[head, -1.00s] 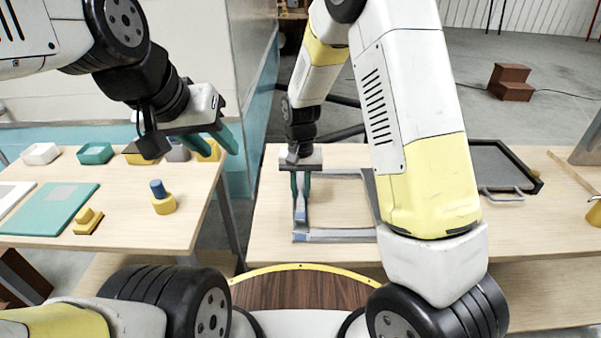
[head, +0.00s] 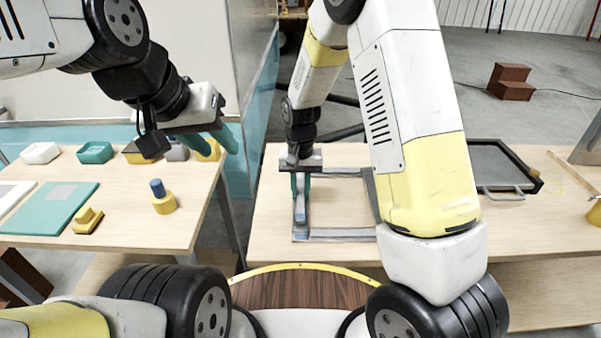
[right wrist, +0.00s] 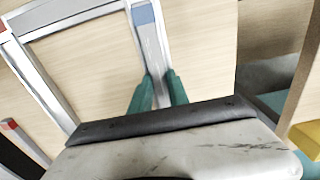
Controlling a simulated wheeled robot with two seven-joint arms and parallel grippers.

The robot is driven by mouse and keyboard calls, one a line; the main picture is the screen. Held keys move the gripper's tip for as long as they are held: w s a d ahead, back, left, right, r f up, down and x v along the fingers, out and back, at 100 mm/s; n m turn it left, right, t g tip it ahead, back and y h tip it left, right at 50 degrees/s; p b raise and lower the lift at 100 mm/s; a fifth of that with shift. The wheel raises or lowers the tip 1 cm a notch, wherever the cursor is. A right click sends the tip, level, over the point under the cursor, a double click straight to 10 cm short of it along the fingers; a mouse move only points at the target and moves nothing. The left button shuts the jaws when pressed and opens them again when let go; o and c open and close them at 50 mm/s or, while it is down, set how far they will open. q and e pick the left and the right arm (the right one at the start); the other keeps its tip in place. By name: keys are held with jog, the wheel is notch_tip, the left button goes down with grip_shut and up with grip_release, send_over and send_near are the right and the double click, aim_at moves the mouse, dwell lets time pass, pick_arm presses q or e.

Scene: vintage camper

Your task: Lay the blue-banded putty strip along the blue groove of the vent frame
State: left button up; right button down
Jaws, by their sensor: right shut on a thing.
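The vent frame (head: 340,238) lies on the right-hand table, a grey rectangle with an open middle. Its rails also show in the right wrist view (right wrist: 70,22). My right gripper (head: 300,190) points down over the frame's left side. In the right wrist view its green fingers (right wrist: 158,92) are shut on a grey putty strip (right wrist: 152,48) with a blue band at its far end. The strip lies in line with that side; whether it is seated in the groove is unclear. My left gripper (head: 222,138) is open and empty above the left table.
A grey strip with a red end (right wrist: 10,126) shows at the left of the right wrist view. A dark tray (head: 495,165) is right of my right arm. The left table (head: 125,215) holds a teal board (head: 50,208), bowls and yellow blocks. A gap separates the tables.

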jog(key=shift+f, duration=0.15)
jog(key=c, duration=1.2)
grip_release()
notch_tip(320, 180, up, 8)
jog(key=shift+f, duration=0.2)
jog(key=s+d+r+t, duration=0.2)
jog(key=s+d+r, duration=0.2)
jog(key=s+r, duration=0.2)
jog(key=s+d+r+t+y, duration=0.1)
jog(key=s+d+r+t, duration=0.1)
jog(key=s+d+r, duration=0.3)
jog(key=s+d+r+t+y, duration=0.1)
jog(key=s+d+r+t, duration=0.1)
jog(key=s+d+r, duration=0.3)
jog(key=shift+s+d+r+n, duration=0.1)
jog(key=shift+s+r+n, duration=0.05)
jog(key=shift+s+r, duration=0.8)
jog(key=shift+s+r+n, duration=0.15)
jog(key=shift+s+r, duration=0.55)
jog(key=shift+r, duration=0.35)
